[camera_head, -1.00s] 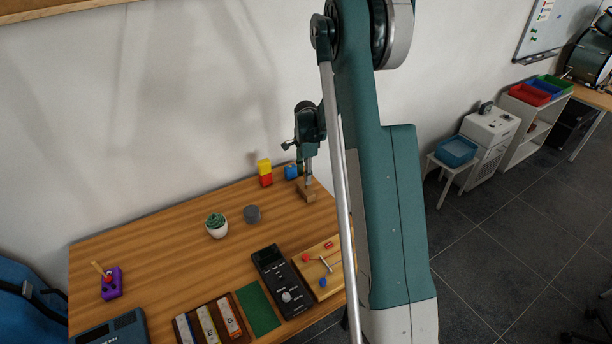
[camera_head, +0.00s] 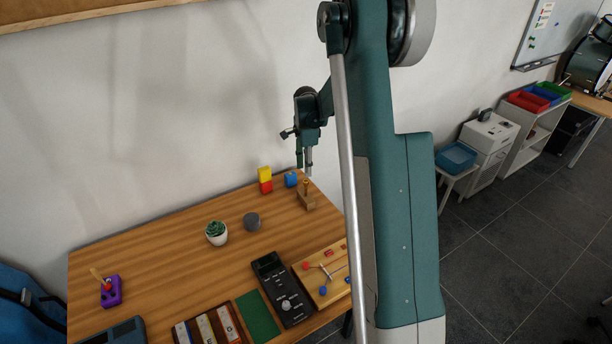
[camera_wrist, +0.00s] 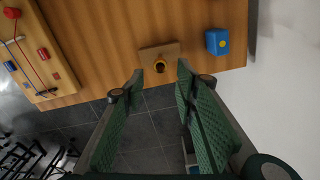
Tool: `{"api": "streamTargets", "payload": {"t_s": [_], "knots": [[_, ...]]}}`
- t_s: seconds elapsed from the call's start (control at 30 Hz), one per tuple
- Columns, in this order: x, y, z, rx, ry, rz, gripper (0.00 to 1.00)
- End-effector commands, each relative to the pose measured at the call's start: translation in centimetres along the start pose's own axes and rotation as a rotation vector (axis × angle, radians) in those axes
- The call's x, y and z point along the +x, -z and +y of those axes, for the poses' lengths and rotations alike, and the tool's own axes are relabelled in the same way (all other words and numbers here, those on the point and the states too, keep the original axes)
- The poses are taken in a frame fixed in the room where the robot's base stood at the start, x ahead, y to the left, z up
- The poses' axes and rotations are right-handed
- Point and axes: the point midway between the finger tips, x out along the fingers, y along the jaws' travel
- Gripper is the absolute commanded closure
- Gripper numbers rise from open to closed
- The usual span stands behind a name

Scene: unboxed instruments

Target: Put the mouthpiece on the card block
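The mouthpiece, a small gold cup-shaped piece (camera_head: 306,184), stands upright on a wooden block (camera_head: 307,202), which I take for the card block, near the table's back right edge. In the wrist view the mouthpiece (camera_wrist: 160,66) shows as a gold ring with a dark centre on the block (camera_wrist: 147,54), towards the block's near side. My gripper (camera_head: 304,168) is above the mouthpiece, pointing down. In the wrist view its fingers (camera_wrist: 160,70) are spread on either side of the mouthpiece in the picture, with nothing between them.
A blue block (camera_head: 290,179) and a yellow-and-red stack (camera_head: 265,180) stand left of the wooden block. A grey cylinder (camera_head: 252,221), a potted plant (camera_head: 216,233), a black device (camera_head: 282,290) and a wooden board (camera_head: 313,282) are further forward.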

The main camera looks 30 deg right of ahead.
Motion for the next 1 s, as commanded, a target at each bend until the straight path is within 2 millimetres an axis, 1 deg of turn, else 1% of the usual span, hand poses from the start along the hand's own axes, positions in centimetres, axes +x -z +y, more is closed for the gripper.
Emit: {"api": "streamTargets", "payload": {"t_s": [0.03,0.2,0.33,0.5,1.0], "knots": [[-0.8,0.0,0.0,0.0,0.0,0.0,0.71],[-2.7,0.0,0.0,0.0,0.0,0.0,0.71],[-3.5,0.0,0.0,0.0,0.0,0.0,0.71],[-3.8,0.0,0.0,0.0,0.0,0.0,0.71],[-3.8,0.0,0.0,0.0,0.0,0.0,0.71]]}}
